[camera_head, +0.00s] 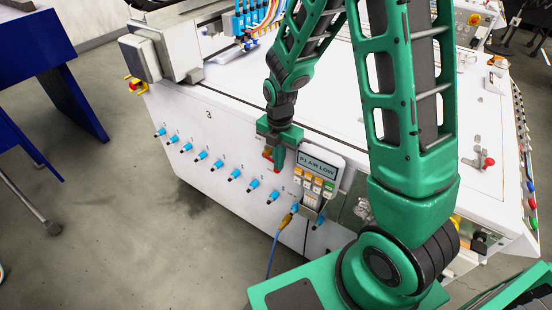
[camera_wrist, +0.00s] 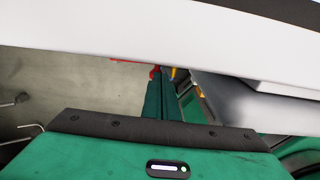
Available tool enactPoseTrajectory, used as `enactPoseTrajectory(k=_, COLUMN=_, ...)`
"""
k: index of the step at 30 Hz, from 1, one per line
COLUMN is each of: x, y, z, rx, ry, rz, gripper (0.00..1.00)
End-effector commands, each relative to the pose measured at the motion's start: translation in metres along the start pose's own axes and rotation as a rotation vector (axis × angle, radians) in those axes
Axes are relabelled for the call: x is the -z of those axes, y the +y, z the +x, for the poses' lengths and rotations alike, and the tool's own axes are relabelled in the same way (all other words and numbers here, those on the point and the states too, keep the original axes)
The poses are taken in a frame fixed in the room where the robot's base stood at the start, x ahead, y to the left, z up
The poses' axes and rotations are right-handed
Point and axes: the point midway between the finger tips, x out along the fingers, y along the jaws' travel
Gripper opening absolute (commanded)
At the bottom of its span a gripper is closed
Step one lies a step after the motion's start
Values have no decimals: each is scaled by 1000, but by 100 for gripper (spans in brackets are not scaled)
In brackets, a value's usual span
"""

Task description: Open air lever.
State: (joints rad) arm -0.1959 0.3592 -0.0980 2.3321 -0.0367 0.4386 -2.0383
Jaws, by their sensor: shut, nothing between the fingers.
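My gripper (camera_head: 277,167) is at the front side of the white machine, just left of a small control panel (camera_head: 318,172) whose display reads "P1 AIR LOW". Its green fingers are together and empty; in the wrist view they (camera_wrist: 160,75) point away from the camera. A small red part (camera_wrist: 128,61), which may be the air lever, shows at the fingertips in the wrist view, partly cut off by a white edge. Red also shows at the fingertips in the head view. I cannot tell whether the fingers touch it.
A row of several blue fittings (camera_head: 201,155) runs along the machine's front (camera_head: 200,115). A yellow plug with a blue cable (camera_head: 273,250) hangs below the panel. A red-knobbed part (camera_head: 488,161) sits on the machine top at right.

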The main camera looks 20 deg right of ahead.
Motion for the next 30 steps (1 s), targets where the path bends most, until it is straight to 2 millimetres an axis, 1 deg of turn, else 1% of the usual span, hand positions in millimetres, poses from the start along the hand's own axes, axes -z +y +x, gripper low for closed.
enactPoseTrajectory(k=5, x=0, y=0, z=-4, rx=0, ry=0, rz=-1, gripper=0)
enactPoseTrajectory(k=8, x=0, y=0, z=-14, rx=-3, ry=-1, rz=-2, gripper=0)
enactPoseTrajectory(k=11, x=1, y=0, z=-30, rx=-4, ry=-1, rz=-5, gripper=0)
enactPoseTrajectory(k=18, x=2, y=-5, z=-77, rx=-5, ry=-2, rz=-7, gripper=0)
enactPoseTrajectory(k=24, x=3, y=-11, z=-112, rx=-3, ry=-1, rz=-9, gripper=0)
enactPoseTrajectory(k=27, x=4, y=-12, z=-125, rx=-2, ry=-1, rz=-10, gripper=0)
enactPoseTrajectory(k=30, x=4, y=-14, z=-133, rx=-1, ry=0, rz=-10, gripper=0)
